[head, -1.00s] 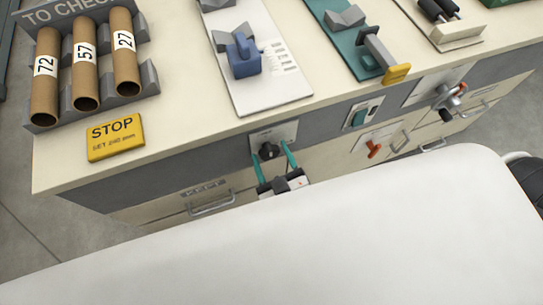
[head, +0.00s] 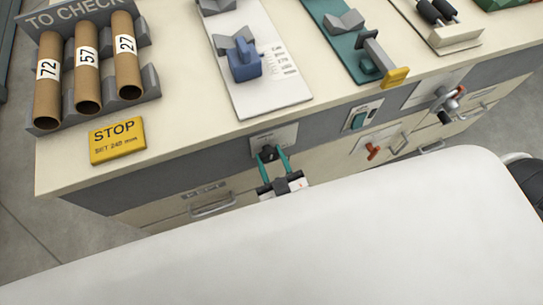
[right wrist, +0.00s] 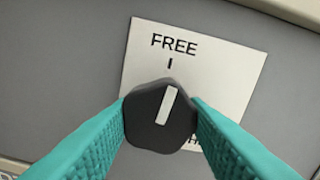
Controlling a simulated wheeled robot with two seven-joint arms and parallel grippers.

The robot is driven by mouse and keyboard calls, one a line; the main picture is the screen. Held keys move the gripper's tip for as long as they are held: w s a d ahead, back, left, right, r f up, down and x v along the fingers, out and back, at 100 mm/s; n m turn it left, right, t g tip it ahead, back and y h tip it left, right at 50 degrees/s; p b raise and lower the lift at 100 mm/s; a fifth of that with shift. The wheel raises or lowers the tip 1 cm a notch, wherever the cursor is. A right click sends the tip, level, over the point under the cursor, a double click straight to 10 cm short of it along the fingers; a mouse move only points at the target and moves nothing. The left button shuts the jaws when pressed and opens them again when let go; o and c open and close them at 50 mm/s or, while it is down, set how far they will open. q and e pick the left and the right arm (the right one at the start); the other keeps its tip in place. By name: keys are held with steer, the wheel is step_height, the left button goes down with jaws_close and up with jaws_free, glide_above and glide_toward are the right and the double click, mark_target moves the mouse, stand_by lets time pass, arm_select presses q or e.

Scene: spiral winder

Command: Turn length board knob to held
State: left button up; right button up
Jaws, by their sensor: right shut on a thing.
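The length board knob is a black knob (right wrist: 158,118) with a white pointer line, on a white label plate (right wrist: 225,75) on the bench front. In the right wrist view the plate reads FREE above the knob, and the pointer leans slightly right of the FREE mark. Other lettering at lower right is mostly hidden by a finger. My right gripper (head: 269,158) has its teal fingers closed on both sides of the knob. The fingers also show in the right wrist view (right wrist: 160,125). The length board (head: 258,75) with a blue stop block (head: 244,66) lies above on the bench top. My left gripper is not in view.
A yellow STOP sign (head: 117,140) and a rack of numbered tubes (head: 87,75) stand at left on the bench. A teal switch (head: 360,117) and an orange knob (head: 373,151) are on the front to the right. A drawer handle (head: 212,205) is below left.

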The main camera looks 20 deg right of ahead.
steer(key=shift+r+m+p, duration=0.15)
steer(key=shift+m+p, duration=0.7)
steer(key=shift+m, duration=0.35)
steer(key=m+p, duration=0.1)
steer(key=m, duration=0.1)
steer(key=shift+m, duration=0.4)
steer(key=m+p, duration=0.1)
steer(key=m, duration=0.1)
steer(key=shift+m, duration=0.3)
steer(key=m, duration=0.2)
steer(key=shift+m+p, duration=0.4)
steer(key=m, duration=0.2)
steer(key=shift+m, duration=0.4)
steer(key=m, duration=0.3)
steer(key=m+b, duration=0.1)
steer(key=m, duration=0.5)
steer(key=shift+m, duration=0.3)
